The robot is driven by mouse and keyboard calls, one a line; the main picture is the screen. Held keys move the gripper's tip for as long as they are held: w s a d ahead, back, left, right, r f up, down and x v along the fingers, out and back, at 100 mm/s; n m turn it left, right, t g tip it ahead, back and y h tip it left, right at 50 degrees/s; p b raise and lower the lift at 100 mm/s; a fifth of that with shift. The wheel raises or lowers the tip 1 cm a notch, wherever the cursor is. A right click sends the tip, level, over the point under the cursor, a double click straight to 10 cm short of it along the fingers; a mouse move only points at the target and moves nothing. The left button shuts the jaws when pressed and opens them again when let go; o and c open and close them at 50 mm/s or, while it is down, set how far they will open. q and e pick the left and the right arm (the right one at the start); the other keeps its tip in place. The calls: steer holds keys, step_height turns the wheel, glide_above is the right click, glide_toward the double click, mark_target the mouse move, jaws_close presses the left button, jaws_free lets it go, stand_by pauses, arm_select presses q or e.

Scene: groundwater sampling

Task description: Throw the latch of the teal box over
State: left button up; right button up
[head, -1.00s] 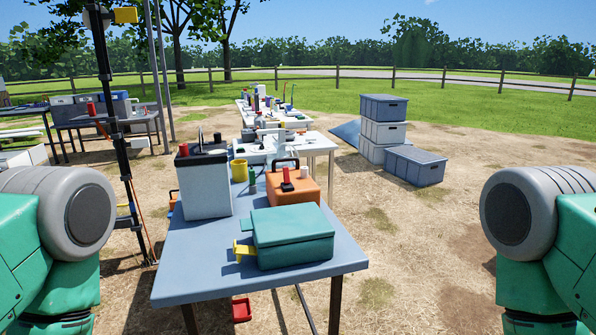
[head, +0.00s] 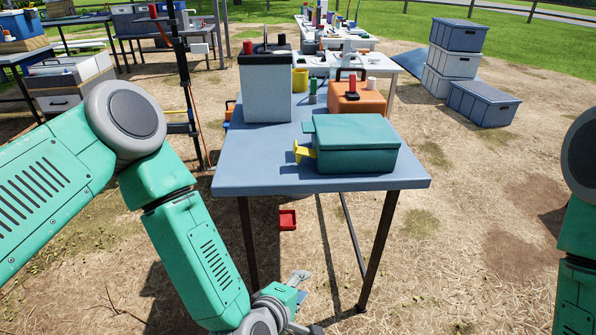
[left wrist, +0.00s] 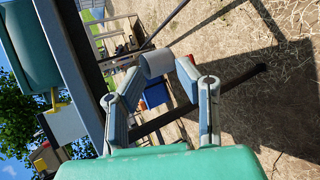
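The teal box (head: 358,158) sits lidded on the near part of the blue-grey table (head: 240,180). A yellow latch piece (head: 305,151) sticks out from its left side, and a teal tab shows above it. My left gripper (head: 298,278) is low in front of the table's front edge, below and apart from the box. That view also shows the teal box (left wrist: 28,45) at upper left, with a bit of yellow latch (left wrist: 62,104). My right gripper is out of view.
A white-grey case (head: 265,88), a yellow mug (head: 300,79) and an orange case (head: 357,103) stand behind the box. A dark pole (head: 186,85) rises left of the table. The table's front left is clear.

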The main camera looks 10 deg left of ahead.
arm_select(q)
steer(key=w+d+r+n+t+y+b, duration=0.1)
steer(key=w+r+n+t+y+b, duration=0.15)
steer(key=w+r+n+t, duration=0.45)
steer(key=n+g+y, duration=0.1)
steer(key=n+y, duration=0.5)
steer(key=n, duration=0.7)
glide_toward(299, 163)
steer(key=shift+w+a+f+b, duration=0.1)
steer(key=shift+w+a+b, duration=0.65)
steer(key=shift+w, duration=0.35)
steer(key=x, duration=0.3)
steer(key=b+x, duration=0.1)
steer(key=x, duration=0.1)
steer(key=d+b+x, duration=0.1)
steer(key=x, duration=0.2)
steer(key=shift+w+a, duration=0.1)
steer(key=shift+w, duration=0.3)
steer(key=shift+w+a, duration=0.4)
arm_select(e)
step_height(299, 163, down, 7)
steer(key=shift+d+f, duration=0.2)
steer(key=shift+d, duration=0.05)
arm_select(q)
steer(key=shift+d, duration=0.25)
jaws_close()
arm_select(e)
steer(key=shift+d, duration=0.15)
